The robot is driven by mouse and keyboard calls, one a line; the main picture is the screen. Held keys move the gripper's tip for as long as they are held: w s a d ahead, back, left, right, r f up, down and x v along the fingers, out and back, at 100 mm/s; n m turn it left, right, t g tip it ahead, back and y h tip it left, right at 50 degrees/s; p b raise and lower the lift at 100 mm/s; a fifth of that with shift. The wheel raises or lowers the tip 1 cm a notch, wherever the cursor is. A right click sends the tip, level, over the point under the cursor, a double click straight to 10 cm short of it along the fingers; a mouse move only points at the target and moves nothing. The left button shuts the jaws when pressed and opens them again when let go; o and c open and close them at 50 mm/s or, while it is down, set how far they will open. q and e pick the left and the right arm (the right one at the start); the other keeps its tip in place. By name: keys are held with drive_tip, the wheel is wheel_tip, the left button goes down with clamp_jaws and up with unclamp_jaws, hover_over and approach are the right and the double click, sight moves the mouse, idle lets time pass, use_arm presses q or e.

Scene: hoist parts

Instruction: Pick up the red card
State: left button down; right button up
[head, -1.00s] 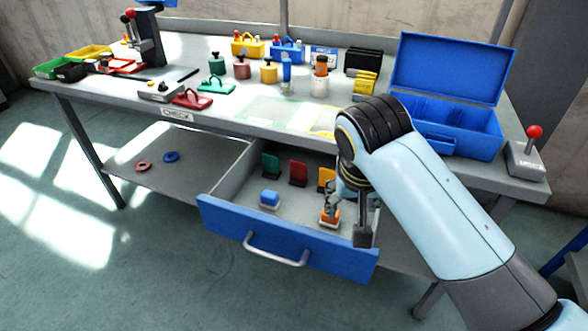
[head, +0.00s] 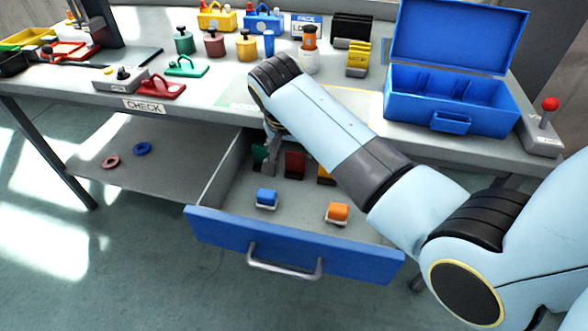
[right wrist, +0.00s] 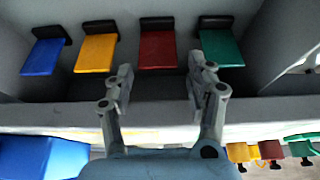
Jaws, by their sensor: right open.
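The red card (head: 295,164) stands in a dark holder at the back of the open drawer, between the green card (head: 259,155) and the yellow card (head: 325,172). In the right wrist view the red card (right wrist: 157,50) lies ahead of my right gripper (right wrist: 160,75), roughly between its spread fingers. The fingers are open and empty. In the head view my right gripper (head: 271,152) is low over the drawer's back left, by the green card, partly hidden by my arm. My left gripper is not in view.
A blue card (right wrist: 43,57) stands at the row's end in the right wrist view. The tabletop above carries a blue toolbox (head: 450,118) and several small parts.

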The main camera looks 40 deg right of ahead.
sight(295, 153)
drive_tip(key=x, duration=0.3)
drive_tip(key=shift+d+f+b, duration=0.1)
drive_tip(key=shift+f+b, duration=0.25)
drive_tip(key=shift+f, duration=0.05)
drive_tip(key=shift+s, duration=0.1)
drive_tip(key=shift+c, duration=1.2)
drive_tip(key=c, duration=0.5)
drive_tip(key=shift+c, duration=1)
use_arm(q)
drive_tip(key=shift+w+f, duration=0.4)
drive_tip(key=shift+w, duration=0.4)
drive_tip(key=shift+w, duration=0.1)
use_arm(e)
drive_tip(key=shift+r, duration=0.1)
